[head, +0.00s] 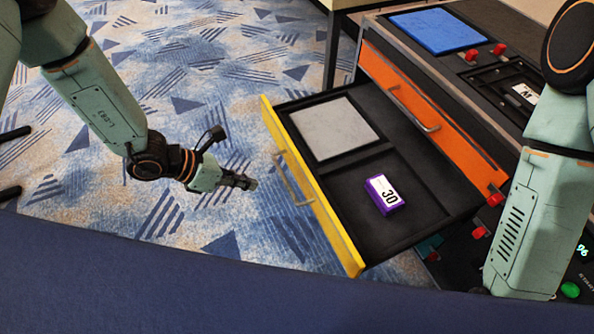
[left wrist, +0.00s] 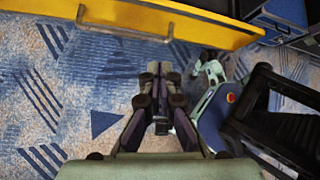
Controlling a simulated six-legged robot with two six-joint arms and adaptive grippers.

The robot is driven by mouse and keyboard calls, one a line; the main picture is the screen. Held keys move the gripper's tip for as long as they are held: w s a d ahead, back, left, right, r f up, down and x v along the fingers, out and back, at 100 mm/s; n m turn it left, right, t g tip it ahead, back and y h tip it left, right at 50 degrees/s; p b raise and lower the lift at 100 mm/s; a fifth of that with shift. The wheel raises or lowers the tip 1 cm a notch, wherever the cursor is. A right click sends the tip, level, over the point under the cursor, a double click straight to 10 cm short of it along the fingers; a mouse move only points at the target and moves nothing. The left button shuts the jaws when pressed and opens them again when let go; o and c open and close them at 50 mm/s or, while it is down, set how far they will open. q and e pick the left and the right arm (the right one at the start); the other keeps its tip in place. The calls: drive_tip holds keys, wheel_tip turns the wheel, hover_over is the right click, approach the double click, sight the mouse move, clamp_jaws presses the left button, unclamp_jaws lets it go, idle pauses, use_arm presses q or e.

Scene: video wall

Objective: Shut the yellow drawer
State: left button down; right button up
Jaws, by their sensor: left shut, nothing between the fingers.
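The yellow drawer (head: 318,194) is pulled out from a dark cabinet, its yellow front facing left with a metal handle (head: 293,182). Inside lie a grey square plate (head: 333,129) and a purple block marked 30 (head: 384,194). My left gripper (head: 248,183) is shut and empty, a little to the left of the handle and apart from it. In the left wrist view the shut fingers (left wrist: 157,72) point toward the yellow front (left wrist: 190,22), with carpet showing between. My right arm shows at the right of the head view, but its gripper is out of view.
An orange drawer (head: 420,112) with a metal handle sits shut above the yellow one. The cabinet top holds a blue plate (head: 438,31) and red knobs. A green button (head: 570,290) is at lower right. Patterned carpet (head: 190,75) lies open to the left of the drawer.

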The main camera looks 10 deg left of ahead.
use_arm(q)
drive_tip(key=w+t, duration=0.1)
drive_tip(key=w, duration=0.1)
drive_tip(key=m+b, duration=0.2)
drive_tip(key=b, duration=0.2)
approach(304, 175)
drive_tip(key=shift+y, duration=0.3)
drive_tip(key=shift+x, duration=3)
drive_tip(key=shift+s, duration=0.1)
use_arm(e)
drive_tip(key=f, duration=0.4)
drive_tip(key=shift+d+f, duration=0.2)
drive_tip(key=shift+f, duration=0.1)
use_arm(q)
drive_tip(key=shift+d, duration=0.15)
use_arm(e)
drive_tip(key=shift+d, duration=0.2)
